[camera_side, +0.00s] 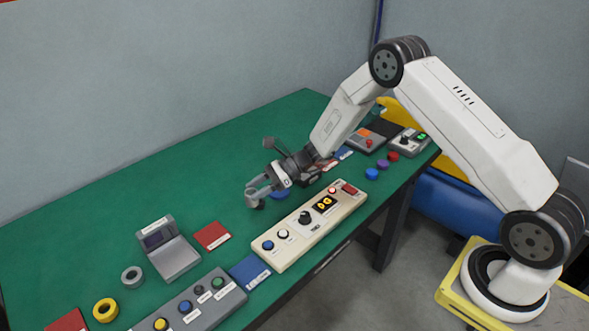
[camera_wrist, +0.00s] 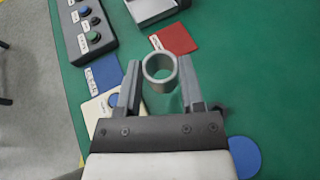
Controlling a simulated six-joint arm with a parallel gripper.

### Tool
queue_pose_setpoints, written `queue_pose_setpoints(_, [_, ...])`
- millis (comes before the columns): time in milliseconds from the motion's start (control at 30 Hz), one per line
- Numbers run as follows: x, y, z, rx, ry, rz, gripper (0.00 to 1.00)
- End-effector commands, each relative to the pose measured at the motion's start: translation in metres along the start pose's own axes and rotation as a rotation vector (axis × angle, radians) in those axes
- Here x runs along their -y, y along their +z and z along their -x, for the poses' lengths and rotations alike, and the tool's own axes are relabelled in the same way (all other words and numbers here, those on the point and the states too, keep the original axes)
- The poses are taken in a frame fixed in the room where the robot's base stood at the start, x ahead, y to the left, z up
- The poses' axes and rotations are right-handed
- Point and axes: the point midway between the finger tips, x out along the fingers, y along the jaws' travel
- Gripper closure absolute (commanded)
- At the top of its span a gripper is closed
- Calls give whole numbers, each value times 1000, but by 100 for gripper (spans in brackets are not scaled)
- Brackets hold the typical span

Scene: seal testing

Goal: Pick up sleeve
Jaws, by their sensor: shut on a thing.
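My gripper (camera_side: 258,193) is over the green table, left of the cream control panel. In the wrist view its two fingers (camera_wrist: 159,78) are shut on a grey, hollow, ring-shaped sleeve (camera_wrist: 161,87). The sleeve's open end faces the wrist camera, and its sides lie between the fingers. In the side view the sleeve (camera_side: 252,201) shows small and partly hidden at the fingertips. I cannot tell for sure whether it is clear of the table. A second grey ring (camera_side: 132,277) and a yellow ring (camera_side: 105,309) lie at the front left.
The cream control panel (camera_side: 290,250) is close to the gripper. A blue disc (camera_side: 280,196) lies beneath it. A red square (camera_side: 212,236), a blue square (camera_side: 250,272), a grey display device (camera_side: 175,258) and a grey button panel (camera_side: 172,315) stand nearer. The table's back left is clear.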

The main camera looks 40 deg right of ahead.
Motion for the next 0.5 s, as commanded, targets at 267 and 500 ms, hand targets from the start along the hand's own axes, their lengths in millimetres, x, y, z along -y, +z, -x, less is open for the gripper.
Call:
queue_pose_setpoints(267, [-33, 9, 24, 1, -1, -2, 100])
queue_pose_setpoints(500, [-56, 14, 39, 1, 0, -1, 100])
